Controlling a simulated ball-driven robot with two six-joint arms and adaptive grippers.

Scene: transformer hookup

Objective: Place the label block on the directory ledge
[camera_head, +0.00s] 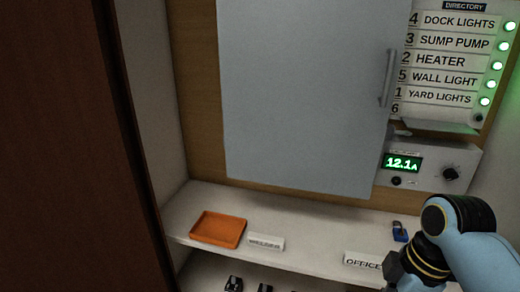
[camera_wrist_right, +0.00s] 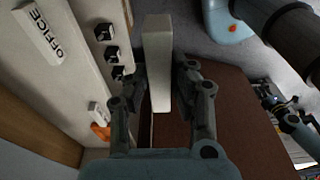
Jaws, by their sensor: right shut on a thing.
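The directory (camera_head: 450,68) is at the upper right of the head view, with several labelled rows. The row marked 6 at its bottom shows no name. A pale ledge (camera_head: 432,123) juts out along the directory's lower edge. In the right wrist view my right gripper (camera_wrist_right: 158,95) is shut on a plain white block (camera_wrist_right: 157,55), which stands up between the fingers. Its face with any lettering is hidden. In the head view only my right arm shows at lower right, and the gripper is out of frame.
The shelf holds an orange tray (camera_head: 218,229), a white label block (camera_head: 264,242) with unreadable text, an OFFICE block (camera_head: 362,261) and a blue padlock (camera_head: 400,231). A grey door (camera_head: 300,90) stands left of the directory. A meter box (camera_head: 430,165) sits below the ledge.

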